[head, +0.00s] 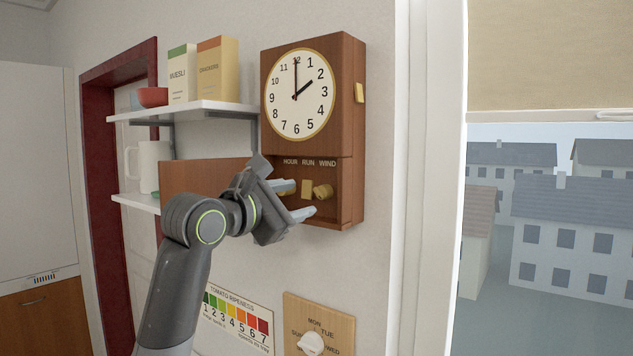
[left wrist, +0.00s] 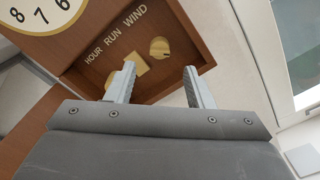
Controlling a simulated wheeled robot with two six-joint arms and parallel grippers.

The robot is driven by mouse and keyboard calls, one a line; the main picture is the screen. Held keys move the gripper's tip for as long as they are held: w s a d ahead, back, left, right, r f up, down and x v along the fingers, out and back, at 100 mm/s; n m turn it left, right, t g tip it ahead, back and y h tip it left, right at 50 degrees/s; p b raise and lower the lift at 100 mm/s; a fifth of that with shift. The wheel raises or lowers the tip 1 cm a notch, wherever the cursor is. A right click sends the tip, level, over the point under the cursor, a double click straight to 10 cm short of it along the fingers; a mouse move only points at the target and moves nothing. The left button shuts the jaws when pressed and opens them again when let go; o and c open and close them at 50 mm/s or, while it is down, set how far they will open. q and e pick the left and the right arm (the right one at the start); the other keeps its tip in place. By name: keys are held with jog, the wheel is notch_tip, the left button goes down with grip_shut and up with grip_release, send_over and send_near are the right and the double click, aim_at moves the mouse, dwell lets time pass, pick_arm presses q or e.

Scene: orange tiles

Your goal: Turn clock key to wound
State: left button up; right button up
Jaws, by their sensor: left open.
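A brown wall clock (head: 312,140) hangs with its lower compartment open, labelled HOUR, RUN and WIND. The yellow key under WIND (head: 323,191) is a round knob on the right of the row. It also shows in the left wrist view (left wrist: 160,47), beyond and between the fingertips, apart from them. My left gripper (head: 299,199) is open and empty in front of the compartment; it also shows in the left wrist view (left wrist: 159,70). The RUN tab (head: 307,186) sits beside the key. The HOUR knob (head: 288,188) is partly hidden by a finger.
The compartment's brown door (head: 190,177) stands open to the left. Shelves with boxes (head: 217,70), a red bowl (head: 152,97) and a white jug (head: 150,165) are farther left. A dial board (head: 318,325) and a ripeness chart (head: 238,318) are below. A window is at right.

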aim_at(317, 194)
pick_arm(q)
jog(key=p+x, duration=0.2)
jog(key=x, duration=0.3)
jog(key=shift+w+d+r, duration=0.1)
jog(key=shift+w+d, duration=0.05)
jog(key=shift+w, duration=0.15)
jog(key=shift+w+d+p, duration=0.4)
jog(key=shift+w, duration=0.15)
jog(key=c, duration=1)
